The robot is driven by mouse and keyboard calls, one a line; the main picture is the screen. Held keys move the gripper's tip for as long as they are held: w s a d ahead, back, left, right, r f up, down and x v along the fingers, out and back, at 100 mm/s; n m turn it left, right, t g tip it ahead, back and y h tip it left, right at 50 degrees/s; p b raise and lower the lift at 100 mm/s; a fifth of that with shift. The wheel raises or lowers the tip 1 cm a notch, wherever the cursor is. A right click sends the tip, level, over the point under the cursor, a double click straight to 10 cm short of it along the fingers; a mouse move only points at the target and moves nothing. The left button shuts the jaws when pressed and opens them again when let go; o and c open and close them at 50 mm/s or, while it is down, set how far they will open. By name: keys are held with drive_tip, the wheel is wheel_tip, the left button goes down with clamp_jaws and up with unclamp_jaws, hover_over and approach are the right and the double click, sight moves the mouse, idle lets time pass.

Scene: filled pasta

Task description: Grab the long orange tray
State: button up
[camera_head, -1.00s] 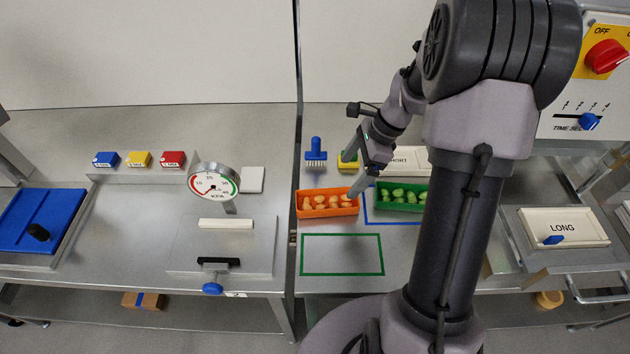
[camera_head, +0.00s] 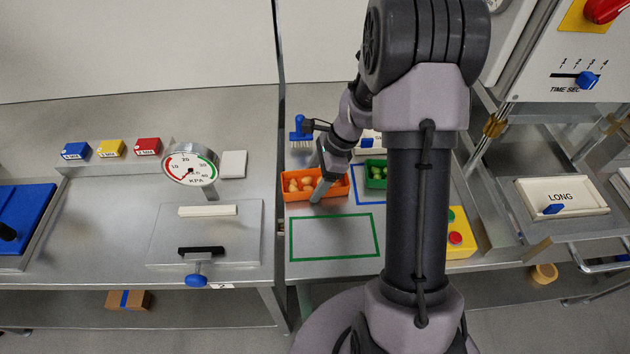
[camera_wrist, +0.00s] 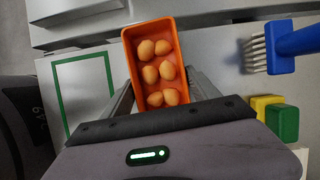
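The long orange tray (camera_head: 329,192) stands on the steel table, behind the green outlined rectangle. It holds several pale orange filled pasta pieces (camera_wrist: 160,70). My gripper (camera_head: 319,180) is at the tray, with one finger in front of its near side in the head view. In the wrist view, the spread fingers of my gripper (camera_wrist: 160,78) lie on either side of the orange tray (camera_wrist: 178,118), across its width. The gripper looks open; I cannot tell whether the fingers touch the walls. The tray's lower end is hidden by the gripper body in the wrist view.
A green tray (camera_head: 375,173) stands to the right, partly hidden by my arm. A blue brush (camera_head: 300,132) stands behind the orange tray. The green outlined rectangle (camera_head: 334,239) in front is empty. A yellow box with buttons (camera_head: 458,238) sits at the table's right front.

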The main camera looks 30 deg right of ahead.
drive_tip(key=c, duration=1.1)
drive_tip(key=shift+o, duration=0.2)
drive_tip(key=shift+r, duration=0.1)
